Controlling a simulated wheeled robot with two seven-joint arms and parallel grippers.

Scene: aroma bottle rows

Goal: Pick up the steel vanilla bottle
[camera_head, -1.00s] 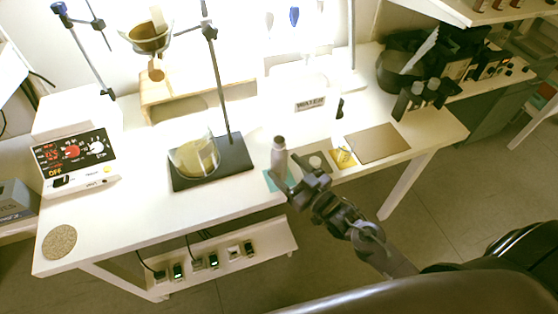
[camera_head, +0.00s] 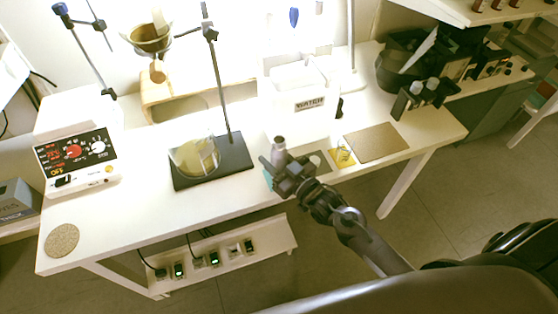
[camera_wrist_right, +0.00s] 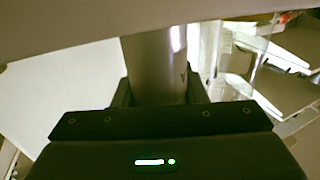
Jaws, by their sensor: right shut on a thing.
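The steel bottle (camera_head: 279,146) is a grey cylinder standing near the front edge of the white table, on a teal mat (camera_head: 268,179). My right gripper (camera_head: 281,165) reaches it from the front right and is shut around its lower body. In the right wrist view the bottle (camera_wrist_right: 153,65) stands between the two fingers, its shiny side towards the right. Whether its base touches the mat is hidden by the gripper. No vanilla label is readable. My left gripper is not in view.
A beaker (camera_head: 195,157) on a dark stand base (camera_head: 238,155) stands left of the bottle. A yellow square (camera_head: 342,157) and a tan board (camera_head: 376,143) lie to the right. The table's front left is mostly clear.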

